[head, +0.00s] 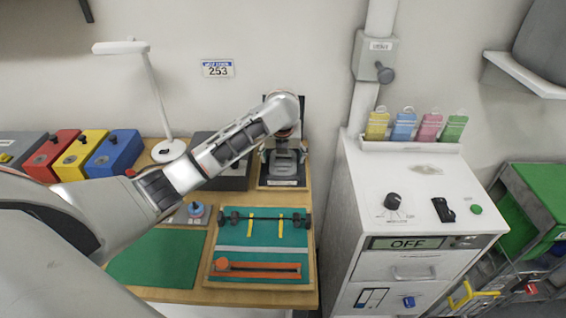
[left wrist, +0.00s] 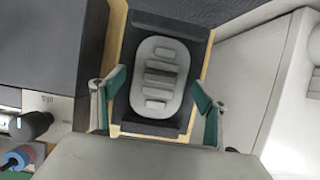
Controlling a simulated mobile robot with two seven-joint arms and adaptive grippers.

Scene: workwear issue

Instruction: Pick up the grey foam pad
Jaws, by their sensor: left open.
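The grey foam pad (left wrist: 160,88) is oval with raised bars across it. It lies in a dark tray (left wrist: 191,28) in the left wrist view. In the head view the pad (head: 284,167) shows partly below my left gripper (head: 284,147), at the back right of the table. My left gripper (left wrist: 157,108) is open, its green-lined fingers apart to the left and right of the pad's near end in the wrist picture. Nothing is between the fingers that I can see as held. My right gripper is in neither view.
A white cabinet (head: 348,205) stands close on the right of the table. A dark box (head: 234,180) is just left of the tray. A green board with orange and black bars (head: 262,236) lies in front. Red, yellow and blue bins (head: 114,155) and a lamp (head: 168,149) stand left.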

